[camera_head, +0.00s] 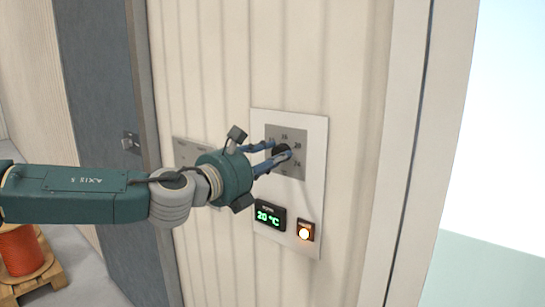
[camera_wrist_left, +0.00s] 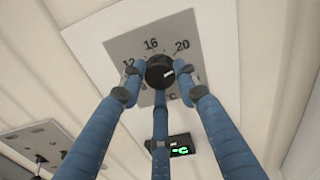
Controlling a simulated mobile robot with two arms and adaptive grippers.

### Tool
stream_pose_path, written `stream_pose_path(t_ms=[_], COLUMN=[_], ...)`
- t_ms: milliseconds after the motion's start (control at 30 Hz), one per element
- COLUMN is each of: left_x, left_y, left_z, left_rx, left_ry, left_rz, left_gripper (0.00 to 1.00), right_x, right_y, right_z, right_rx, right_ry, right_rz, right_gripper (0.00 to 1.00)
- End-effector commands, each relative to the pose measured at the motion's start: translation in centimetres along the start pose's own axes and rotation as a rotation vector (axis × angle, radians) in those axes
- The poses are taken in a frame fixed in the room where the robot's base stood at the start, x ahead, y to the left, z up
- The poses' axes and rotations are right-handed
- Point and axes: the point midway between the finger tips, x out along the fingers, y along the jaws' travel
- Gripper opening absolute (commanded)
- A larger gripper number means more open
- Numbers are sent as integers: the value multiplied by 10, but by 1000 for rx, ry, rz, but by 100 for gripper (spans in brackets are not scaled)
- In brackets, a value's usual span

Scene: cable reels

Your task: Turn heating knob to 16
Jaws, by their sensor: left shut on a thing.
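The heating knob (camera_head: 281,150) is black and round, on a grey dial plate (camera_head: 299,169) fixed to a white wall panel (camera_head: 262,122). In the left wrist view the knob (camera_wrist_left: 158,72) has a white mark pointing right and slightly up, below the printed 20. The 16 is printed above the knob, the 12 at upper left. My left gripper (camera_head: 275,152) reaches in from the left; its blue fingers (camera_wrist_left: 160,85) are closed around the knob, one on each side and one below. My right gripper is not in view.
A small display (camera_head: 269,215) below the dial reads 20 °C in green. A lit orange switch (camera_head: 305,231) sits to its right. Another wall plate (camera_head: 190,151) is partly behind my gripper. An orange reel (camera_head: 20,250) stands on a wooden pallet (camera_head: 38,280) at lower left.

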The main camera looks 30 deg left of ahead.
Motion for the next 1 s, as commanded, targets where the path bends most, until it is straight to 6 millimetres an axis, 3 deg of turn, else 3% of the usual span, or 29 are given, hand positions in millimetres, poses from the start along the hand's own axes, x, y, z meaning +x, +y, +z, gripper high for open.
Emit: stream_pose_path(t_ms=[1000], left_x=[0], left_y=[4], left_z=[8], left_rx=[-957], left_ry=[21], left_rz=[-3], left_gripper=[5], right_x=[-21], right_y=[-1], right_z=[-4], right_rx=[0], right_ry=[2], right_rz=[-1], right_gripper=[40])
